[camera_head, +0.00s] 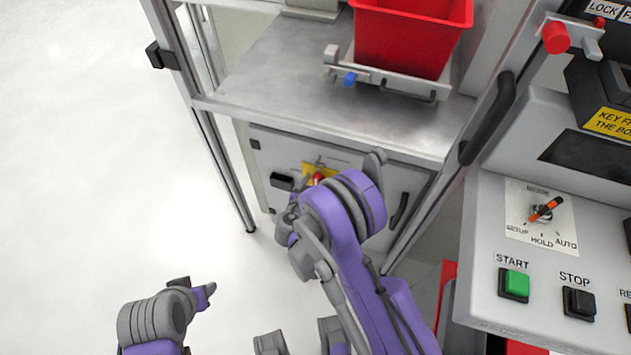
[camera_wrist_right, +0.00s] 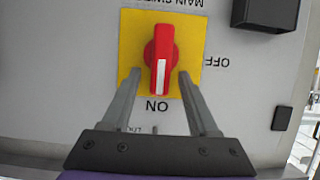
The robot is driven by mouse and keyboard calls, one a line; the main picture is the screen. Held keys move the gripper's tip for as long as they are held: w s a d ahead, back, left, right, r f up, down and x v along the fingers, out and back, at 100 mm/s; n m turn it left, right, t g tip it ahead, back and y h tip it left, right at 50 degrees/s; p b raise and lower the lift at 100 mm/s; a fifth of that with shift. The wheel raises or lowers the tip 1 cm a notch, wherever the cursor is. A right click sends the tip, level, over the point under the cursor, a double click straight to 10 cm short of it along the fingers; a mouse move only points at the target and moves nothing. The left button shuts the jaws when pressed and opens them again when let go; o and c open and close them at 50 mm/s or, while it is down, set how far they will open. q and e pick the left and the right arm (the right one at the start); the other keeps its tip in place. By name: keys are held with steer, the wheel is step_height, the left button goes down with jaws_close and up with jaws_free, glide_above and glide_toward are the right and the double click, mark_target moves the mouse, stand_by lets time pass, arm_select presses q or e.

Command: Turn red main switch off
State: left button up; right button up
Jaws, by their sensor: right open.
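The red main switch (camera_wrist_right: 160,62) is a knob on a yellow plate (camera_wrist_right: 193,42), on the front of a grey cabinet. Its white mark points to ON, and OFF is printed to the side. The red knob (camera_head: 318,177) also shows in the head view, partly hidden by my right arm. My right gripper (camera_wrist_right: 158,74) is open, one finger on each side of the knob's lower end, with gaps visible; depth is hard to judge. My left gripper (camera_head: 206,294) is at the lower left, far from the switch; its jaws are too unclear to tell.
A metal shelf (camera_head: 300,85) with a red bin (camera_head: 410,35) is above the cabinet (camera_head: 400,175). A control panel with a green START button (camera_head: 515,284) and black STOP button (camera_head: 578,302) is at the right. A frame post stands left of the cabinet. The floor at left is clear.

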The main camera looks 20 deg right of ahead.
jaws_close()
stand_by(0.3)
stand_by(0.3)
steer(key=shift+w+a+f+n+g+h+b, duration=0.2)
steer(key=shift+w+a+f+n+h+b, duration=0.25)
steer(key=shift+n+h+b, duration=1.3)
steer(key=shift+w+a+f+n+g+h+b, duration=0.2)
steer(key=shift+a+f+n+h+b, duration=0.45)
steer(key=shift+n+b, duration=1.95)
steer(key=shift+w+a+f+n+g+h+b, duration=0.3)
steer(key=shift+f+n+h+b, duration=0.4)
steer(key=shift+n+h+b, duration=1.1)
steer(key=shift+n+y, duration=0.4)
steer(key=shift+n, duration=0.25)
